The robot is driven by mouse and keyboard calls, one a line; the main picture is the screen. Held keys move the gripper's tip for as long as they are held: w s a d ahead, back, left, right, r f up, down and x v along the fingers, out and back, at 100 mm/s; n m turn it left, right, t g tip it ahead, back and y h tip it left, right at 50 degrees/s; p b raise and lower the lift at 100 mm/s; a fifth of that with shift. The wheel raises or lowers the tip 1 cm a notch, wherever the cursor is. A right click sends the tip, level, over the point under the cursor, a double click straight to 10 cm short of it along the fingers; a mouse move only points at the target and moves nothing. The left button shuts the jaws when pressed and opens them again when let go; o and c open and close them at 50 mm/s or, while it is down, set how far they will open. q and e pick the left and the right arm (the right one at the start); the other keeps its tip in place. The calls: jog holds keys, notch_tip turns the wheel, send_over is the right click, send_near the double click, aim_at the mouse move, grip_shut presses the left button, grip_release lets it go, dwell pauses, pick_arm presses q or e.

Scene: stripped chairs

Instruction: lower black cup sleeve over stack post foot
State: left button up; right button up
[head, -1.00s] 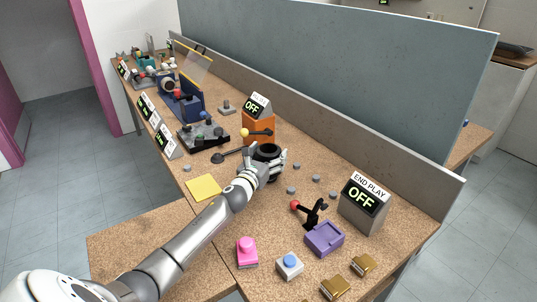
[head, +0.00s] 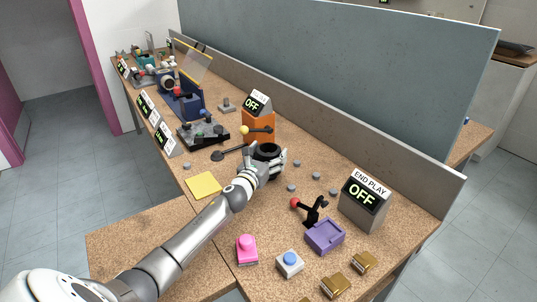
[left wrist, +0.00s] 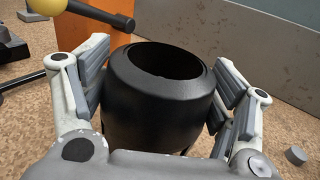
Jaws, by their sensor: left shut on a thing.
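A black cup sleeve (left wrist: 160,105) with an open round top stands upright between the fingers of my left gripper (left wrist: 160,95) in the left wrist view. In the head view the same black cup sleeve (head: 267,150) shows at the end of my left arm, over the bench. My left gripper (head: 264,163) is shut on it from both sides. The sleeve's lower edge is partly hidden by the gripper, so I cannot tell whether it touches the bench. I cannot make out the stack post foot for certain. My right gripper is not in view.
An orange block (head: 258,126) with a yellow-knobbed lever stands just behind the sleeve. Small grey discs (head: 292,188) lie to its right. A purple box (head: 325,235) and an END PLAY sign (head: 364,200) stand nearer. A low grey wall (head: 330,140) runs behind.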

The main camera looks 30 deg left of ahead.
pick_arm(q)
jog(key=shift+f+b, duration=1.2)
jog(key=shift+f, duration=0.15)
dwell(0.4)
jog(key=shift+f, duration=0.1)
jog(key=shift+f, duration=0.15)
jog(key=o, duration=1)
jog(key=shift+c, duration=0.2)
jog(key=shift+s, duration=0.15)
jog(key=shift+s+d, duration=0.2)
jog(key=shift+s, duration=1.1)
jog(key=shift+s+d, duration=0.2)
jog(key=shift+s, duration=1.05)
jog(key=shift+s+d, duration=0.2)
jog(key=shift+s, duration=1.1)
